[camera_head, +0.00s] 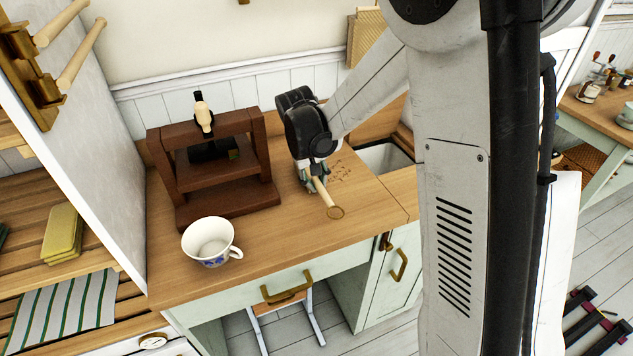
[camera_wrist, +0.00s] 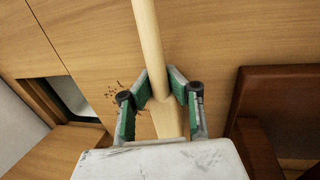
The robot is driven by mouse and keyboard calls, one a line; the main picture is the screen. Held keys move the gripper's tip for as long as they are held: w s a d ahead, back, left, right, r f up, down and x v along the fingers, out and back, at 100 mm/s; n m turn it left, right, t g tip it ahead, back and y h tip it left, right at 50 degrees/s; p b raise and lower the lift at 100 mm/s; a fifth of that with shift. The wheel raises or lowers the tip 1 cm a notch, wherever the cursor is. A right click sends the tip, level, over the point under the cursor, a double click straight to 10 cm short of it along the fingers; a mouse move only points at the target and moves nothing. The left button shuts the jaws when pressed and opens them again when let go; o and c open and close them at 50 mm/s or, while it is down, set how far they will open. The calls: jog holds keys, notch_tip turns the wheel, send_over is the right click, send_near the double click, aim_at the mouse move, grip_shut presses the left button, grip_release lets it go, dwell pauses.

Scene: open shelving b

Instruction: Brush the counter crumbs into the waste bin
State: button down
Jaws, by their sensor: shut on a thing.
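My gripper (camera_head: 317,181) is low over the wooden counter (camera_head: 290,232) and shut on a pale wooden handle (camera_head: 325,194). In the wrist view, my gripper's green-padded fingers (camera_wrist: 160,88) close around this handle (camera_wrist: 150,45). The handle slants down to a round end near the counter; no bristles are clearly visible, and contact with the counter cannot be told. Brown crumbs (camera_head: 343,172) lie on the counter just right of my gripper; they also show in the wrist view (camera_wrist: 114,94). A pale-lined opening (camera_head: 384,157) is set in the counter beyond them; whether it is the waste bin is unclear.
A dark brown wooden stand (camera_head: 228,198) is left of my gripper. A white cup with blue marks (camera_head: 210,241) stands near the counter's front left. A wall and shelves with a yellow block (camera_head: 62,232) are at left.

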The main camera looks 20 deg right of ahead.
jog(key=shift+f, duration=0.2)
dwell(0.4)
jog(key=shift+d, duration=0.1)
jog(key=shift+d, duration=0.2)
jog(key=shift+w+d+b, duration=0.2)
jog(key=shift+d+b, duration=0.15)
jog(key=shift+d, duration=1.2)
jog(key=shift+w+d+b, duration=0.2)
jog(key=shift+d+b, duration=0.1)
jog(key=shift+d, duration=1.3)
jog(key=shift+w+d+b, duration=0.2)
jog(key=shift+d+b, duration=0.15)
jog(key=shift+d, duration=1.2)
jog(key=shift+w+d+b, duration=0.2)
jog(key=shift+d+b, duration=0.05)
jog(key=shift+d, duration=1.4)
jog(key=shift+w+d+b, duration=0.15)
jog(key=shift+d+b, duration=0.05)
jog(key=shift+d, duration=1.4)
jog(key=shift+w+d+b, duration=0.2)
jog(key=shift+d+b, duration=0.05)
jog(key=shift+d, duration=1.4)
